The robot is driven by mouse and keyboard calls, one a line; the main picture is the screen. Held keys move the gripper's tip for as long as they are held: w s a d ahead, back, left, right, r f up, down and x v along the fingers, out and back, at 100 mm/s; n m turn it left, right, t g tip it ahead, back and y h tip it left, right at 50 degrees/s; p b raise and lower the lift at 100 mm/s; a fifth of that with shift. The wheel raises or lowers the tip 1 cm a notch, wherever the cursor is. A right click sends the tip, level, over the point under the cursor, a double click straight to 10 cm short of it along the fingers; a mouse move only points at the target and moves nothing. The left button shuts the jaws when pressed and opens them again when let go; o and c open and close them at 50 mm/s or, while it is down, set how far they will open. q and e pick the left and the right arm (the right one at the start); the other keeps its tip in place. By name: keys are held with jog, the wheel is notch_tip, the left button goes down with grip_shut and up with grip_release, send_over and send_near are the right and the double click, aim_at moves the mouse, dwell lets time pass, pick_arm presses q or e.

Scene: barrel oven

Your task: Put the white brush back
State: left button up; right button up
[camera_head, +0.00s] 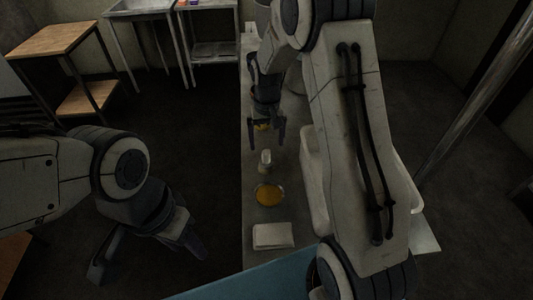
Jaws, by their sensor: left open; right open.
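A small upright white object (265,160) stands on the narrow counter (256,215), just in front of my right gripper; it may be the white brush, but it is too small and dark to be sure. My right gripper (266,140) reaches over the counter from the right, pointing down, its fingers apart. Something orange (262,127) shows behind or between its fingers, partly hidden. My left gripper (147,262) is open over the dark floor, left of the counter, far from the white object.
A bowl with orange contents (269,195) and a folded white cloth (272,236) lie on the counter nearer me. A white tub (314,185) is partly hidden behind my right arm. A wooden-topped table (55,38) and a metal sink (138,6) stand at the back left.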

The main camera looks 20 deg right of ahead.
notch_tip(320, 180, up, 2)
jog(key=s+a+r+n, duration=0.4)
jog(key=s+a+r, duration=0.3)
jog(key=s+a, duration=0.4)
jog(key=s+a+r+n, duration=0.1)
jog(key=s+a+n, duration=0.1)
jog(key=s, duration=0.7)
jog(key=s+a+r+n+y, duration=0.1)
jog(key=s+a+n, duration=0.1)
jog(key=s, duration=0.7)
jog(key=shift+a+n, duration=0.35)
jog(key=shift+n, duration=0.25)
jog(key=shift+r, duration=0.1)
